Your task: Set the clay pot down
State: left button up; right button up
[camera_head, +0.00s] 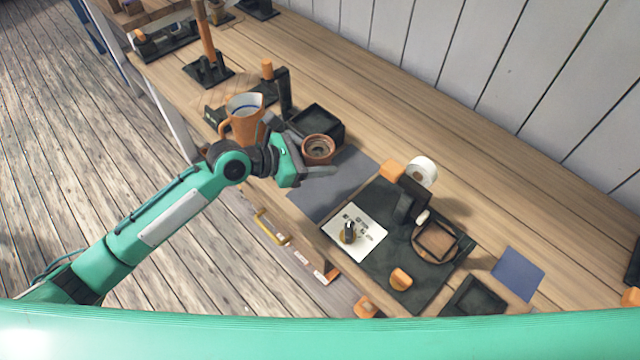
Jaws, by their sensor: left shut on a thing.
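The clay pot (318,149) is a small, round, brown-orange pot with a dark inside. It is upright, between the fingers of my left gripper (316,153), just left of the middle of the view. The gripper is shut on it. The pot shows in front of a black tray (322,121) and at the back edge of a grey mat (337,183). I cannot tell whether its base touches anything, as the gripper hides its lower part. My right gripper is not in view.
An orange-brown pitcher (243,121) stands close behind my left wrist. The wooden bench (510,190) is clear along the wall.

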pick_arm(q)
send_over(318, 195)
notch_tip(318, 195, down, 6)
jog(key=shift+w+r, duration=0.1)
jog(key=shift+f, duration=0.6)
jog(key=shift+f+b, duration=0.4)
jog(key=shift+f, duration=1.55)
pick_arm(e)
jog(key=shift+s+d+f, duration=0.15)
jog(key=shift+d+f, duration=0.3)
pick_arm(q)
jog(key=shift+d+f, duration=0.1)
jog(key=shift+f, duration=0.05)
jog(key=o, duration=1.1)
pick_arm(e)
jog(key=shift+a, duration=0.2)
